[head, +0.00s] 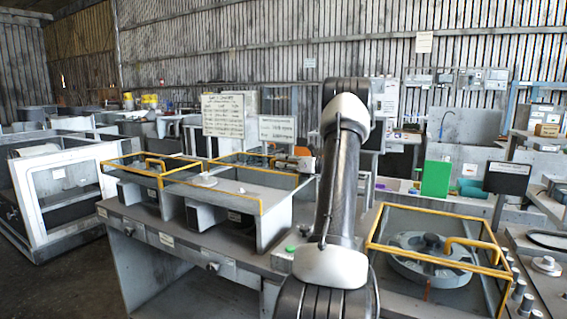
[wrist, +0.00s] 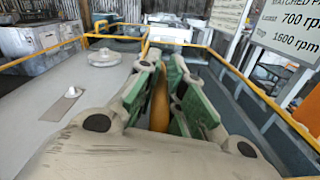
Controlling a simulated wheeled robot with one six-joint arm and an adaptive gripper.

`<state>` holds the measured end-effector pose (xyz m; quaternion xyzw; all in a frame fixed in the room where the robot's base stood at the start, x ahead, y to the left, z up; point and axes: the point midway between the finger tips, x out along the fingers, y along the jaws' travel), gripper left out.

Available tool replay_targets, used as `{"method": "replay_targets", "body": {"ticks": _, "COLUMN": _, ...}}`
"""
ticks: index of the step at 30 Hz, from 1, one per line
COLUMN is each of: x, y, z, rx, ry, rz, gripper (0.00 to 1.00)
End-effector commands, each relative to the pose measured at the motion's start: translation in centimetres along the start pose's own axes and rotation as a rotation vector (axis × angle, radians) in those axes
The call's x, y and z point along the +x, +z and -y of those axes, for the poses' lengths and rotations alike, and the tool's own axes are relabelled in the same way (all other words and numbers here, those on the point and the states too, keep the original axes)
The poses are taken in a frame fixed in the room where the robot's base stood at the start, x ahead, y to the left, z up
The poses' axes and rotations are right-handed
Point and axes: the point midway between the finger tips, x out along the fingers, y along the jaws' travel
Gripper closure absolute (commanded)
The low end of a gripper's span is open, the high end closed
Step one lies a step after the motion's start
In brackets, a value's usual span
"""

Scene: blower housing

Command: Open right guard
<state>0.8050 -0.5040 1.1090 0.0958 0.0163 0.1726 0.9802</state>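The bench at left in the head view carries two yellow-railed guards side by side, a left guard (head: 160,181) and a right guard (head: 228,191). A separate yellow-framed guard (head: 478,267) with a yellow handle stands at far right over a round grey part; it looks closed. My gripper (head: 303,162) is at the back right of the bench, partly hidden by my arm. In the wrist view, the green-padded fingers of my gripper (wrist: 168,85) are close together around a yellow handle bar (wrist: 159,102). The pads appear to touch it; the contact is partly hidden.
Sign boards (head: 222,115) stand behind the bench; one (wrist: 290,30) is close at right in the wrist view. A pale disc knob (wrist: 106,57) lies on the grey top. A white-framed machine (head: 60,185) stands at left, with open floor between.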

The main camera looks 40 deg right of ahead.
Motion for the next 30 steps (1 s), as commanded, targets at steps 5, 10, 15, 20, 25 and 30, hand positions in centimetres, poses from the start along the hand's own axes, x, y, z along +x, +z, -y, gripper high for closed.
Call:
{"method": "replay_targets", "body": {"ticks": 5, "x": -2.8, "y": -0.4, "z": 0.2, "rx": 0.005, "ry": -0.007, "rz": -0.006, "gripper": 0.66}}
{"method": "replay_targets", "body": {"ticks": 10, "x": -6.7, "y": -0.3, "z": 0.2, "rx": 0.005, "ry": -0.007, "rz": -0.005, "gripper": 0.66}}
{"method": "replay_targets", "body": {"ticks": 15, "x": -10.0, "y": -0.1, "z": 0.1, "rx": 0.003, "ry": -0.005, "rz": -0.002, "gripper": 0.66}}
{"method": "replay_targets", "body": {"ticks": 20, "x": -11.6, "y": -0.1, "z": 0.1, "rx": 0.001, "ry": -0.003, "rz": -0.001, "gripper": 0.66}}
{"method": "replay_targets", "body": {"ticks": 25, "x": -12.0, "y": 0.0, "z": 0.0, "rx": 0.001, "ry": -0.001, "rz": -0.001, "gripper": 0.66}}
{"method": "replay_targets", "body": {"ticks": 30, "x": -12.0, "y": 0.0, "z": 0.0, "rx": 0.001, "ry": -0.001, "rz": -0.001, "gripper": 0.66}}
